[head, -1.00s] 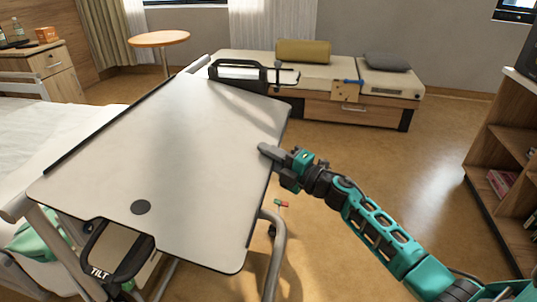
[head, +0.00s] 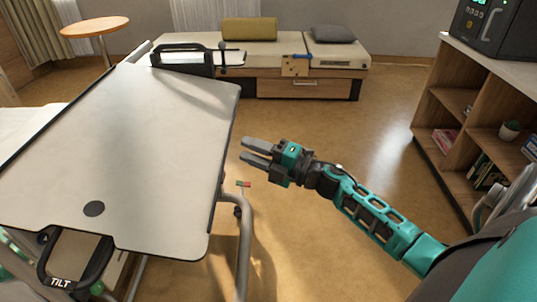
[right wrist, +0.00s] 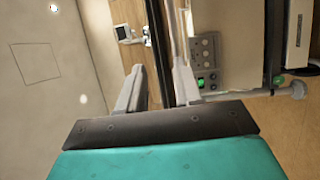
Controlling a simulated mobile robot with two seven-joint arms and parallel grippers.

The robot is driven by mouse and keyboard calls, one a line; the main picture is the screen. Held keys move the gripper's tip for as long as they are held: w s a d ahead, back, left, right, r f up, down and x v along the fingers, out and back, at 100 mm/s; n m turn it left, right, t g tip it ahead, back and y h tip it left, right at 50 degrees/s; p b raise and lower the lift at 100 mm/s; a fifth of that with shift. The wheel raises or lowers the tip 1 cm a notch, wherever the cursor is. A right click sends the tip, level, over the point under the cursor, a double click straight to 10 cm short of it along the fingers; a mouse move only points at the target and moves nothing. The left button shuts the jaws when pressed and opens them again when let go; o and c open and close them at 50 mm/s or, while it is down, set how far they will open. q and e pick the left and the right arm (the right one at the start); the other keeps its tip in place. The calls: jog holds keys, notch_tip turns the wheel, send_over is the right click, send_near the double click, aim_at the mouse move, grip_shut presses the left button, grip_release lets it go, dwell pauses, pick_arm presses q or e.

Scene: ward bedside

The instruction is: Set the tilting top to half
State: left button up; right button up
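The tilting top (head: 125,150) is a large pale board with dark edges and a dark round spot, at the left of the head view. It looks sloped, but I cannot tell its exact angle. A black loop handle marked TILT (head: 60,282) sits at its near end, and another black handle (head: 182,57) at its far end. My right gripper (head: 246,148) is open and empty, just right of the top's right edge and apart from it in the picture. Its two fingers also show spread in the right wrist view (right wrist: 156,85). My left gripper is not in view.
A grey tube frame (head: 243,245) with a small red and green marker (head: 243,183) stands below the top's right side. A bench with cushions (head: 305,85) is at the back. A wooden shelf (head: 450,105) stands at right. Floor between is clear.

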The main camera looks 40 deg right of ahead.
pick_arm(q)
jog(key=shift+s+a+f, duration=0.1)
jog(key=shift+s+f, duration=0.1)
pick_arm(e)
jog(key=v, duration=0.4)
jog(key=shift+s+d, duration=0.15)
jog(key=shift+s, duration=0.1)
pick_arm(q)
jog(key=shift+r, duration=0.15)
